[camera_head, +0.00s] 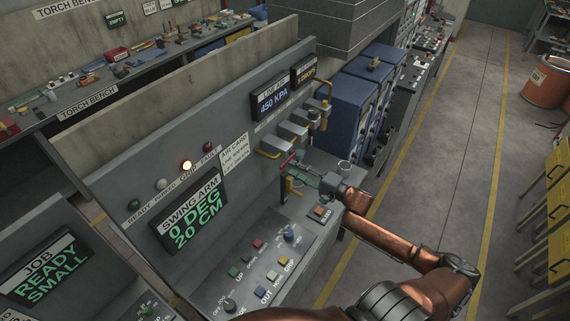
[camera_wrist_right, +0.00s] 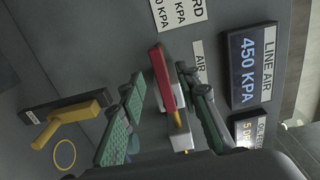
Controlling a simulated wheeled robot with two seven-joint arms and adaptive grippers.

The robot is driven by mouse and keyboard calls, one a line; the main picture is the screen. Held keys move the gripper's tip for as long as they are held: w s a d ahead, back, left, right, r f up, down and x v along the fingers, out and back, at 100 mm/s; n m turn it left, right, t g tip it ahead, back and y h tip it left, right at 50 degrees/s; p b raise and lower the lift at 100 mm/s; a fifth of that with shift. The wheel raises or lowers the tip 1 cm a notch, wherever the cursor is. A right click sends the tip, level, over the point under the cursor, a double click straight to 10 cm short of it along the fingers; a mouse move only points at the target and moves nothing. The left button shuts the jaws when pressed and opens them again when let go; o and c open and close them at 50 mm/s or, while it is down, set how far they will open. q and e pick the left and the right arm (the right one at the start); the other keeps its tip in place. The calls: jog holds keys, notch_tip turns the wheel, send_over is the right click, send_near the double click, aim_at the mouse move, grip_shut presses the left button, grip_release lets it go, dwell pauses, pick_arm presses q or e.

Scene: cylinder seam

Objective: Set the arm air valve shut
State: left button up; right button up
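In the right wrist view the lever (camera_wrist_right: 164,78) is a long red bar beside the AIR label (camera_wrist_right: 199,62), running roughly along the label's line of text. My right gripper (camera_head: 298,173) is at the lever, its fingers apart. In the wrist view the lever lies between the green-padded fingers (camera_wrist_right: 163,112), nearer the right-hand one; I cannot tell whether it touches. The lever's lower end is partly hidden. My left gripper is in neither view.
The line air display (camera_head: 272,98) reads 450 KPA. The aisle (camera_head: 450,150) at right is clear.

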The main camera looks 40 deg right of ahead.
aim_at(286, 164)
jog(key=shift+p+x, duration=0.45)
jog(key=shift+x, duration=2.2)
jog(key=shift+c, duration=0.2)
grip_shut()
